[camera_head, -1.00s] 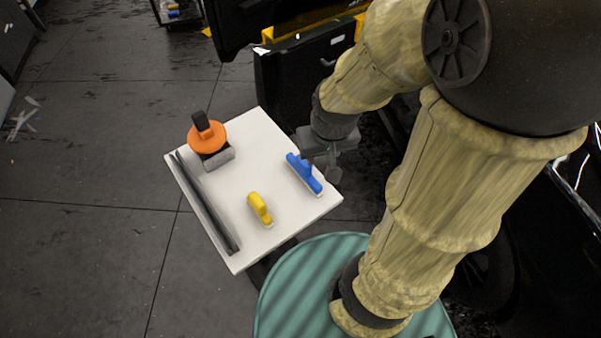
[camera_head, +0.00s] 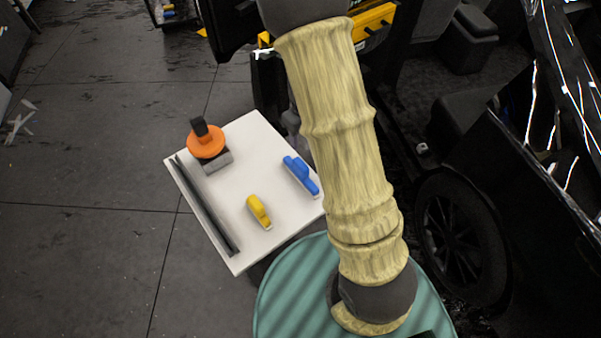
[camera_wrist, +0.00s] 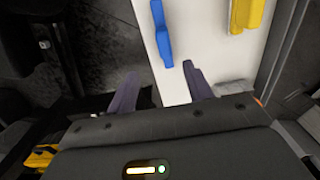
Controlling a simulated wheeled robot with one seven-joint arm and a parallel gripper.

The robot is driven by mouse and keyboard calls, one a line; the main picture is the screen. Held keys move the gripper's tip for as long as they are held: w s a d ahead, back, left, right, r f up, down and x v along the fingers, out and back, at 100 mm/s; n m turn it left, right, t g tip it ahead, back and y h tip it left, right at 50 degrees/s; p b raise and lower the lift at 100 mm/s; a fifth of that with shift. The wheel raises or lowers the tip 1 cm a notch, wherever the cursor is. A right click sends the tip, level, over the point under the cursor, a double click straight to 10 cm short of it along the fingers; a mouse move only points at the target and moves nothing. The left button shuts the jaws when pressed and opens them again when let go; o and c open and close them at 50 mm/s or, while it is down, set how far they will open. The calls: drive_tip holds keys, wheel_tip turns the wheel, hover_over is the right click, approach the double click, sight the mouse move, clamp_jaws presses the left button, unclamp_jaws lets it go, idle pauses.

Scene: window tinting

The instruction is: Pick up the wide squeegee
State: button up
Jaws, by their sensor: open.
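The blue squeegee (camera_head: 301,175), the wider of the two small coloured tools, lies on the right side of the white tabletop (camera_head: 238,240). In the wrist view the blue squeegee (camera_wrist: 162,35) lies along the edge of the white top, ahead of my fingertips. My gripper (camera_wrist: 160,86) is open and empty, its two dark fingers apart on either side of the squeegee's line, with the squeegee beyond them and not between them. In the head view my arm hides the gripper.
A yellow tool (camera_head: 259,211) lies near the middle of the top. An orange-topped tool with a grey block (camera_head: 206,142) stands at the back left. A long dark bar (camera_head: 205,205) lies along the left edge. A black car (camera_head: 520,150) is close on the right.

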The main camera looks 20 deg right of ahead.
sight(301, 163)
idle(0.3)
wheel_tip(301, 163, down, 12)
drive_tip(key=p, duration=0.3)
drive_tip(key=shift+f, duration=0.1)
drive_tip(key=shift+p, duration=0.3)
drive_tip(key=f+p, duration=0.1)
drive_tip(key=a+f+p, duration=0.1)
drive_tip(key=shift+w+f, duration=0.15)
drive_tip(key=shift+f, duration=0.15)
drive_tip(key=shift+f+p, duration=0.5)
drive_tip(key=shift+f, duration=0.8)
clamp_jaws()
